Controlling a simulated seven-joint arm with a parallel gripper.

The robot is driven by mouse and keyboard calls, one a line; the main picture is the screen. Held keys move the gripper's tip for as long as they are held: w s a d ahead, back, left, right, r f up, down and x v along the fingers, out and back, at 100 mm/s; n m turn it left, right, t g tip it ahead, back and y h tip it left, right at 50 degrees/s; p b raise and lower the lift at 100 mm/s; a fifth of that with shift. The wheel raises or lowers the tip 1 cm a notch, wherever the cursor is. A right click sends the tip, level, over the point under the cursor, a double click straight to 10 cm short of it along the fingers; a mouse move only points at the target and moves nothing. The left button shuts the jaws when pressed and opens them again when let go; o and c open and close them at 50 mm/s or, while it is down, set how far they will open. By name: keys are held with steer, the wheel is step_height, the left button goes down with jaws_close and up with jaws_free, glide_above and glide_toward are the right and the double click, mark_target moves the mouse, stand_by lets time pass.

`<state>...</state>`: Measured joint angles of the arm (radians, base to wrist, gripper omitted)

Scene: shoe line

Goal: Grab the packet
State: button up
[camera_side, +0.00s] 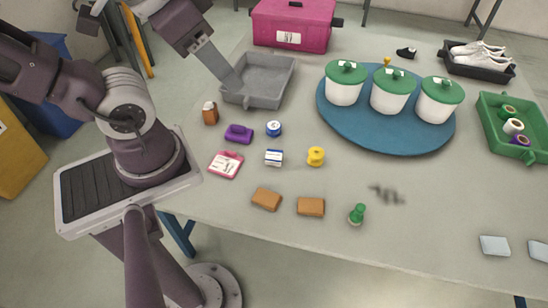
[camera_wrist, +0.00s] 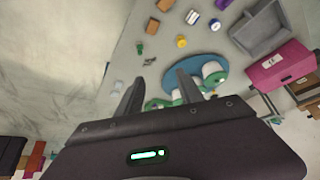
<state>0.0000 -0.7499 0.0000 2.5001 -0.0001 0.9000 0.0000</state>
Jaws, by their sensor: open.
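A small blue and white box (camera_side: 273,157), the likeliest packet, lies on the grey table between the blue-lidded can and the brown blocks. In the wrist view the box (camera_wrist: 193,17) is small, near the top edge. My gripper (camera_wrist: 159,77) is open and empty, its two fingers apart. In the side view my gripper (camera_side: 228,72) is raised at the upper left, in front of the grey tray in the picture. It is well apart from the box. Two pale flat pieces, one of them whole in view (camera_side: 494,246), lie at the right; I cannot tell whether they are packets.
Around the box lie a blue-lidded can (camera_side: 273,128), a pink and white case (camera_side: 225,164), a yellow spool (camera_side: 316,156) and brown blocks (camera_side: 311,207). A grey tray (camera_side: 285,72), pink toolbox (camera_side: 293,24) and blue mat (camera_side: 335,125) with lidded pots stand behind. The front right is mostly clear.

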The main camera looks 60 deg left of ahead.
steer(key=o, duration=0.6)
steer(key=m+g+y, duration=0.6)
steer(key=m+y, duration=0.6)
glide_above(273, 158)
steer(key=s+d, duration=0.2)
steer(key=d, duration=0.2)
step_height(273, 158, down, 19)
steer(key=f+m+t, duration=0.3)
steer(key=f+m, duration=0.1)
steer(key=f, duration=0.6)
steer(key=f+m+t+h, duration=0.1)
steer(key=f+m+t, duration=0.2)
steer(key=f, duration=0.7)
steer(key=f+m+t, duration=0.3)
steer(key=f+m, duration=0.4)
steer(key=f, duration=0.4)
steer(key=shift+s+d+h, duration=0.3)
steer(key=shift+s, duration=0.05)
steer(key=x, duration=0.6)
steer(key=shift+a, duration=0.55)
